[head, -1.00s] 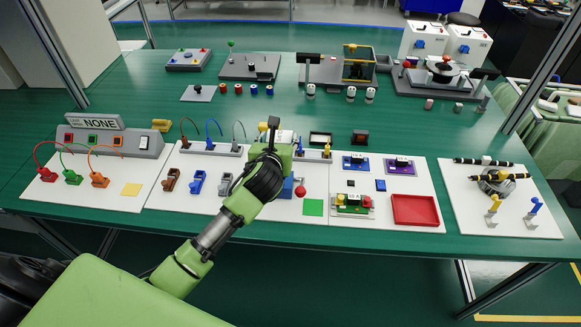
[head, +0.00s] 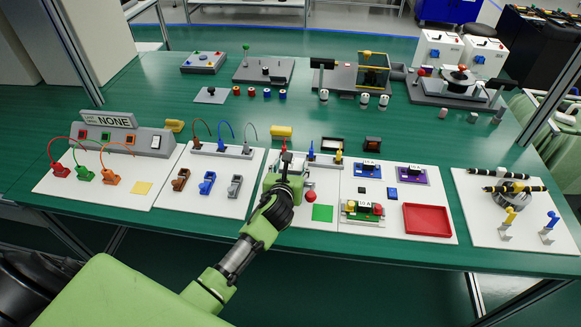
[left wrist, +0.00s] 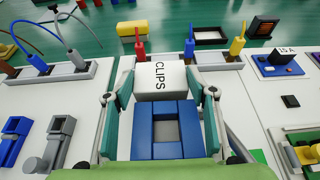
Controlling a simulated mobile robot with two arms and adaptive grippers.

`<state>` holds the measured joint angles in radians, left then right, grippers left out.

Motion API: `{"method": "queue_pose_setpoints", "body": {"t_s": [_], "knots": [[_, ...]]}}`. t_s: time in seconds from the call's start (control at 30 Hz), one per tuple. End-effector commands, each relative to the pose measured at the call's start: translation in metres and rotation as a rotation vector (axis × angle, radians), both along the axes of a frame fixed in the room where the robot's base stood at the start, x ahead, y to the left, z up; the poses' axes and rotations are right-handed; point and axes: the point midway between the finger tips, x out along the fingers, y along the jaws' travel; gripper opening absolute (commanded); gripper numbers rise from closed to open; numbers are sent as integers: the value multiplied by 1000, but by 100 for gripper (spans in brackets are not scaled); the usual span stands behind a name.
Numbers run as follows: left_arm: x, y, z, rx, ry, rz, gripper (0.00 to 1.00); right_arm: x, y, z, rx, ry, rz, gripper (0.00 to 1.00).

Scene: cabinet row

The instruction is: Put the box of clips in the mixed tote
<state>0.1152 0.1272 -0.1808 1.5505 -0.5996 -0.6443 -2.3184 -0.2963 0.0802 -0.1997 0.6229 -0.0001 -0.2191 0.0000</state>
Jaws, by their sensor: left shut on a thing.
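The box of clips (left wrist: 158,80) is a white block marked CLIPS in the left wrist view. It sits between the fingertips of my left gripper (left wrist: 160,88), which is shut on it. A blue frame with a grey middle (left wrist: 168,140) shows between the fingers, nearer the camera. In the head view my left gripper (head: 284,170) is over the middle white board and hides most of what is under it, so the box is not clear there. I cannot make out which thing is the mixed tote. My right gripper is not in view.
A red tray (head: 428,219) and a green square (head: 322,213) lie right of my gripper. Cable plugs (head: 222,145) stand behind to the left. Small clamps (head: 207,183) stand on the board to the left.

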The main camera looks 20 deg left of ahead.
Motion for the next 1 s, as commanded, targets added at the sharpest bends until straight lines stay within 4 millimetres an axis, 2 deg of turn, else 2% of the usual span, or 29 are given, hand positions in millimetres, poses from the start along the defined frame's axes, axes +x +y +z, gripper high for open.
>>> {"method": "queue_pose_setpoints", "body": {"t_s": [0.07,0.1,0.13,0.47,0.57,1.0], "knots": [[0,0,0,1,-2,0,27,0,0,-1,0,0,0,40],[0,0,-1,0,0,0,57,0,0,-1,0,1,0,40],[0,0,-1,0,0,0,59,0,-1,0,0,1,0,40],[0,0,1,-1,-1,0,59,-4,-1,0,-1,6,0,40],[-5,-1,3,1,-1,0,59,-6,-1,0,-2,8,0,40],[-58,-16,26,2,-1,1,59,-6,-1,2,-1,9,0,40]]}}
